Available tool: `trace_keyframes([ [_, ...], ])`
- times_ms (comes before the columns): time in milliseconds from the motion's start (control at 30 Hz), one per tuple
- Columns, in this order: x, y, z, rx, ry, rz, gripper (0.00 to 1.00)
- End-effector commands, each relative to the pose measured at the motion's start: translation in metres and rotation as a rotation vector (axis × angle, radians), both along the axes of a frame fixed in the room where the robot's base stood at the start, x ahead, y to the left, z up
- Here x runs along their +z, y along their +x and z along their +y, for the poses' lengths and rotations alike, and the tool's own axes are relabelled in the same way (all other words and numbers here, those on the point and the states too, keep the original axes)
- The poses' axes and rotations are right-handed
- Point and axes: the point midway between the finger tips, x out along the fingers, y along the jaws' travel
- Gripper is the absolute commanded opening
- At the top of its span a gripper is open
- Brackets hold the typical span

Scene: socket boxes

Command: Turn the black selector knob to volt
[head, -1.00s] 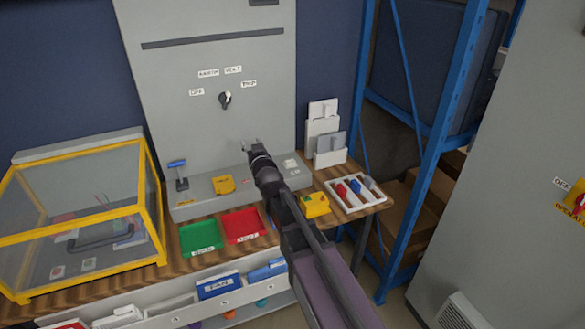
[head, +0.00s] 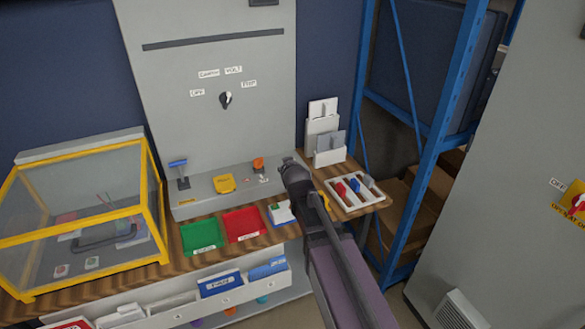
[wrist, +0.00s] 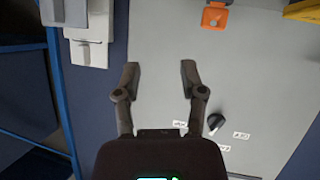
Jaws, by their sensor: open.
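The black selector knob (head: 225,100) sits on the grey upright panel (head: 170,80), with a white mark on it. Small white labels surround it; the volt label (head: 233,70) is above and slightly right of it. My gripper (head: 292,165) is below and right of the knob, apart from it; its fingertips are hidden in the head view. In the wrist view my gripper (wrist: 159,70) is open and empty, its fingers spread in front of the panel. There the knob (wrist: 215,122) lies right of and below the fingertips, with labels beneath and beside it.
An orange-topped part (head: 258,163), a yellow block (head: 224,184) and a blue-handled lever (head: 180,172) stand on the panel's ledge. Green (head: 200,234) and red (head: 243,224) trays lie in front. A yellow-framed clear case (head: 80,215) is left; a blue rack (head: 430,150) is right.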

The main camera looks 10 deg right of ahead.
Motion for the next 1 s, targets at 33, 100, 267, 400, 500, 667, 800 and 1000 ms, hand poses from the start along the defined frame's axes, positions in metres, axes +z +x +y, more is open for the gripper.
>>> trace_keyframes([
  [33,-0.001,-0.002,-0.004,-0.007,-0.007,0.012,0.53],
  [100,-0.003,-0.004,-0.008,-0.015,-0.015,0.025,0.53],
  [267,-0.005,-0.007,-0.013,-0.025,-0.025,0.044,0.53],
  [400,-0.006,-0.007,-0.014,-0.027,-0.026,0.047,0.53],
  [500,-0.006,-0.007,-0.014,-0.027,-0.026,0.046,0.53],
  [667,-0.006,-0.007,-0.014,-0.027,-0.026,0.046,0.53],
  [800,-0.006,-0.008,-0.014,-0.028,-0.026,0.049,0.53],
  [1000,-0.016,-0.019,-0.023,-0.048,-0.024,0.114,0.53],
])
